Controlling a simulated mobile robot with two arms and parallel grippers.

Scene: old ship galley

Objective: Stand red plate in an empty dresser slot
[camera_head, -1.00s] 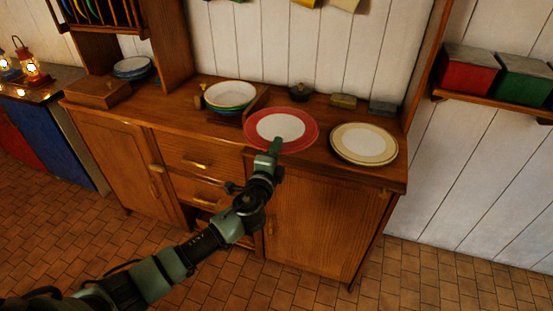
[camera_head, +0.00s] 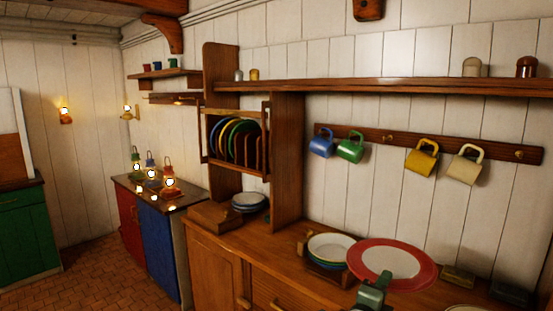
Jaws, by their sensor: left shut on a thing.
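The red plate (camera_head: 392,262), red-rimmed with a white middle, is at the right over the dresser counter (camera_head: 265,250). My left gripper (camera_head: 375,281) is shut on its near edge; the fingertips are partly hidden. The plate lies nearly flat, and I cannot tell how far above the counter it is. The dresser's plate rack (camera_head: 268,150) is at centre left, higher than the counter. Blue, green and yellow plates (camera_head: 236,138) stand in its left slots. The slots at its right, between brown dividers, look empty. My right gripper is not in view.
A stack of bowls or plates (camera_head: 330,247) stands just left of the red plate. A wooden box (camera_head: 214,217) and dark blue plates (camera_head: 249,203) sit below the rack. An upright panel (camera_head: 288,160) borders the rack's right side. Mugs (camera_head: 422,158) hang on the wall.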

